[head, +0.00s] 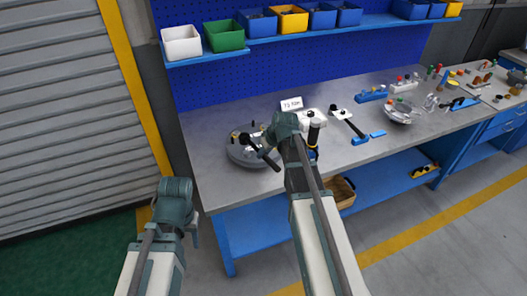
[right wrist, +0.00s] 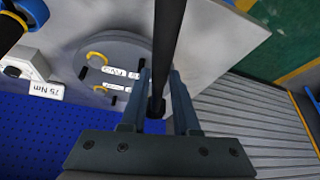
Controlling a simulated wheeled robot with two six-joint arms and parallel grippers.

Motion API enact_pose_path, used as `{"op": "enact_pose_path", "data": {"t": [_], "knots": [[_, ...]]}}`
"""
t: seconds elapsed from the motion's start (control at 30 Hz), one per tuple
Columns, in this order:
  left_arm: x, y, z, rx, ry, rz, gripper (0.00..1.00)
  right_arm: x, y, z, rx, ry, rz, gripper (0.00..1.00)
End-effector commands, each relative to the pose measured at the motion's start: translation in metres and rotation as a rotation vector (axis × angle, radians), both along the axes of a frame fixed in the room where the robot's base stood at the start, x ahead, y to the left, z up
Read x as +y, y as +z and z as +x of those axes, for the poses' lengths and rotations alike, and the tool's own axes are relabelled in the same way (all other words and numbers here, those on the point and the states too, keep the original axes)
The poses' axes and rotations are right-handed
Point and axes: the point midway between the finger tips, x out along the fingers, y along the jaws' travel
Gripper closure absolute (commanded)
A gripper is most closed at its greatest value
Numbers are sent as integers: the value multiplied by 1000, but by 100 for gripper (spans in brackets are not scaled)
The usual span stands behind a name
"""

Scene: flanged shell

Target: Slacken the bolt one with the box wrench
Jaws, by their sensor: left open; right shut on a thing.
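The flanged shell (head: 243,157) is a round grey piece on the left part of the bench. It also shows in the right wrist view (right wrist: 128,47), with small labels and yellow hook-like parts on its face. I cannot read which label marks bolt one. My right gripper (head: 268,150) is over the shell's right side. In the right wrist view, its fingers (right wrist: 157,100) are shut on a long dark bar, the box wrench (right wrist: 167,45). Whether the wrench touches a bolt is hidden. My left gripper (head: 177,190) is open and empty, left of the bench and clear of it.
A sign (head: 291,104), reading 75 Nm in the wrist view, stands behind the shell. A black-handled tool (head: 348,122) and a bowl (head: 401,113) lie to the right. Bins line the blue shelf (head: 290,33) above. The bench's front left (head: 225,195) is bare.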

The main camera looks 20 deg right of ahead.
Motion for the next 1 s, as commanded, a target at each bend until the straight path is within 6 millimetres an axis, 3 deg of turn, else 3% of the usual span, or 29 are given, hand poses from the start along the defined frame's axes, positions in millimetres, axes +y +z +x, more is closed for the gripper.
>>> {"op": "enact_pose_path", "data": {"t": [0.1,0.43,0.67,1.0], "knots": [[0,8,0,0,0,0,50,24,7,-3,4,-139,-5,100],[0,18,0,0,-1,0,50,65,16,-4,13,-480,-8,100],[0,20,0,0,-1,0,50,77,19,-5,14,-593,-7,100],[0,20,0,0,-1,0,50,79,19,-6,15,-612,-6,100]]}}
